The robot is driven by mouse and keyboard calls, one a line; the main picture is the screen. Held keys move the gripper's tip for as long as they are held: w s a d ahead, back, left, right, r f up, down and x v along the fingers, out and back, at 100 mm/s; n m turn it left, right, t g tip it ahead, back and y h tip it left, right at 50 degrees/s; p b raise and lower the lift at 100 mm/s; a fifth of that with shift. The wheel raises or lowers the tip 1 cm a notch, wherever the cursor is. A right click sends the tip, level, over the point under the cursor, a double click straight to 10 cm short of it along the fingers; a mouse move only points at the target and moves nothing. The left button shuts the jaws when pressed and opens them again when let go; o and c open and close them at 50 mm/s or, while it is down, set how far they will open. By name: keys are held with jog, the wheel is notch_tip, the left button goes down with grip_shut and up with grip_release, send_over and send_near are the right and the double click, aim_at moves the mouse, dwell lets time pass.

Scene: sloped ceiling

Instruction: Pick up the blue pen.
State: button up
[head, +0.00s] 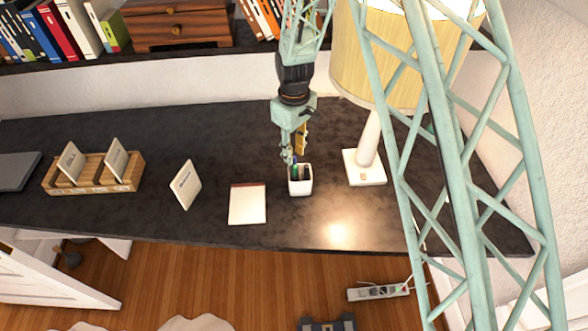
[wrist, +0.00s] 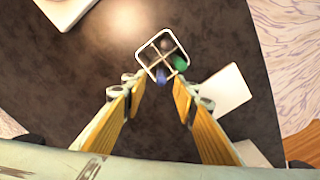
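A white square pen cup (head: 300,188) stands on the dark desk. In the wrist view the cup (wrist: 142,63) has a cross divider forming four-way compartments. The blue pen (wrist: 161,76) is in the compartment nearest my gripper, a green pen (wrist: 181,63) is in the right one, and a dark item (wrist: 166,44) is in the far one. My gripper (wrist: 159,84) is open, with its yellow-padded fingers on either side of the line to the blue pen. In the head view my gripper (head: 293,157) is right above the cup and partly hides its contents.
A white-based lamp (head: 365,168) stands close to the cup's right. A notepad (head: 247,205) lies to its left, with a tilted white card (head: 186,184) and a wooden organizer (head: 92,185) farther left. Books (head: 58,30) line the shelf behind. The desk's front edge is near.

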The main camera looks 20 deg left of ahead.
dwell(0.4)
jog(key=shift+s+f+p, duration=0.1)
jog(key=shift+f+p, duration=0.45)
jog(key=shift+f, duration=2.1)
jog(key=shift+c, duration=0.2)
jog(key=c, duration=0.7)
